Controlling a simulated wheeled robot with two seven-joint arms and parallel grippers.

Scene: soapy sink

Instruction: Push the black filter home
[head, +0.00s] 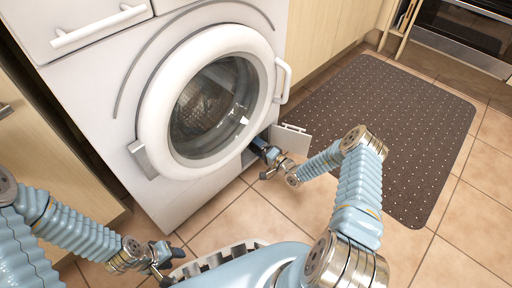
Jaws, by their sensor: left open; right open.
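The black filter (259,145) appears as a small dark shape at the open hatch low on the right of the white washing machine (172,202). How far it sits in its hole is hard to tell, because my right gripper covers part of it. My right gripper (268,160) is open, right in front of the filter. Whether it touches the filter is unclear. My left gripper (172,265) is open and empty above the floor, in front of the machine's lower left part.
The hatch flap (291,138) stands open just right of the filter. The round door (147,110) above is closed. A dark dotted mat (385,110) lies on the tiled floor to the right. Floor between my grippers is clear (225,220).

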